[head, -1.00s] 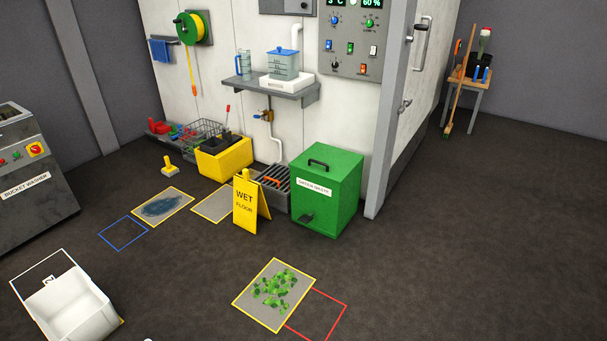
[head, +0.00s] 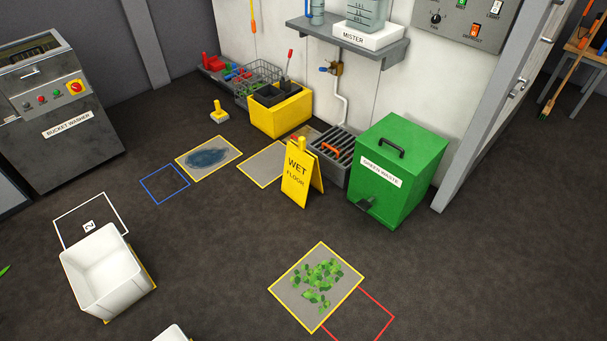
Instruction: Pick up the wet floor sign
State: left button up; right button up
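The yellow wet floor sign (head: 296,185) stands upright as an A-frame on the dark floor near the middle of the head view. Its front face reads "WET FLOOR", and a narrow top sticks up above the panels. It stands in front of the grey floor drain box and just left of the green waste bin (head: 398,172). Neither of my grippers shows in the head view.
A yellow mop bucket (head: 280,112) stands behind the sign. A mat with green leaves (head: 317,286) and a red floor outline (head: 375,335) lie in front. A white bucket (head: 105,270) stands at left, near the bucket washer (head: 60,120). Open floor lies between.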

aim_at(301, 169)
jog(key=i+l+z, duration=0.1)
jog(key=l, duration=0.25)
jog(key=i+l, duration=0.25)
jog(key=i+l+z, duration=0.15)
jog(key=l, duration=0.25)
jog(key=i+j+z, duration=0.3)
jog(key=i, duration=0.2)
jog(key=i+j+z, duration=0.25)
jog(key=i, duration=0.25)
